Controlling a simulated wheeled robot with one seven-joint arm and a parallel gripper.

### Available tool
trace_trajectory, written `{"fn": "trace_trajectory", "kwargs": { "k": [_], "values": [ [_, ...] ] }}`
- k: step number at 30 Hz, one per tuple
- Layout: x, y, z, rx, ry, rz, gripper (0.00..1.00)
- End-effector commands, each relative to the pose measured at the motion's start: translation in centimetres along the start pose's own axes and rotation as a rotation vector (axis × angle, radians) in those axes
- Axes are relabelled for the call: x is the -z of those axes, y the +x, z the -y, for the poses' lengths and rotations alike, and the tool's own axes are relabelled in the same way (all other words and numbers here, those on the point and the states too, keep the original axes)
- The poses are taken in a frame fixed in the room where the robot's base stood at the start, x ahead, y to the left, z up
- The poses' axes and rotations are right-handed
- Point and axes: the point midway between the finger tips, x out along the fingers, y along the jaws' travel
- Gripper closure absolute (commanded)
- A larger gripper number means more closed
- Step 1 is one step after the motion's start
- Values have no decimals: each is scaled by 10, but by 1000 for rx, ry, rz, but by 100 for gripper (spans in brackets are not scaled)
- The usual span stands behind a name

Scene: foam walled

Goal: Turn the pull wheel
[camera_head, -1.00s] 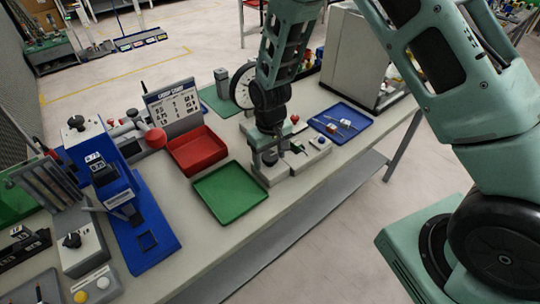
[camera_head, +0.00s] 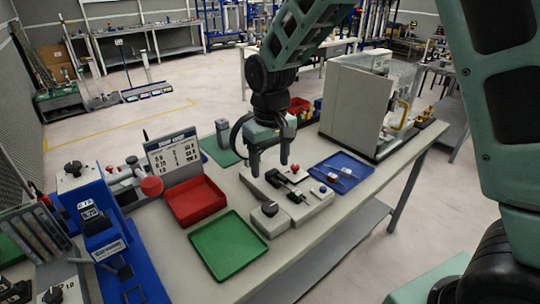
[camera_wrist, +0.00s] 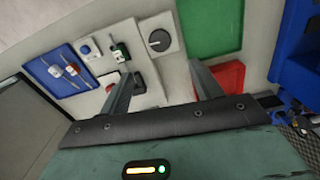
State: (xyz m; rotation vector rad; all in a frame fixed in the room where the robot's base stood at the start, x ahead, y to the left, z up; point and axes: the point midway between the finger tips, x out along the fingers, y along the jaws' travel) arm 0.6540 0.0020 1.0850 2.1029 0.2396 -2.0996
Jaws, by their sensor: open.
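My gripper (camera_head: 270,168) is open and empty, fingers pointing down above the light control panel (camera_head: 318,205). In the wrist view its two fingers (camera_wrist: 165,72) stand wide apart with nothing between them. The panel carries a grey block with a round dark knob (camera_head: 270,209), small black levers (camera_head: 297,196), a red button (camera_head: 295,168) and a blue button. The knob also shows in the wrist view (camera_wrist: 160,40), beyond the fingertips. A black-rimmed round wheel or dial (camera_head: 234,135) stands behind my gripper, mostly hidden by it. I cannot tell which part is the pull wheel.
A green tray (camera_head: 228,247) and a red tray (camera_head: 193,201) lie left of the panel. A blue tray (camera_head: 343,168) with small tools lies right. A sign (camera_head: 172,152) and a large grey machine (camera_head: 355,105) stand farther back. A blue device (camera_head: 105,235) is at left.

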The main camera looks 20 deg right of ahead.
Motion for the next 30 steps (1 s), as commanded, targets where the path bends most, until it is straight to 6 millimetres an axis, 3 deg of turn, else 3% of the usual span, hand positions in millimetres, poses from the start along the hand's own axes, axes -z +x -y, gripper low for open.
{"fn": "trace_trajectory", "kwargs": {
  "k": [7, 23, 26, 30],
  "values": [
    [0, -22, 0, 0, 1, -2, 36],
    [-2, -24, 3, 4, -6, -1, 36],
    [-22, -30, 24, 24, -48, -3, 36],
    [-84, -42, 73, 66, -168, -9, 36]
  ]
}}
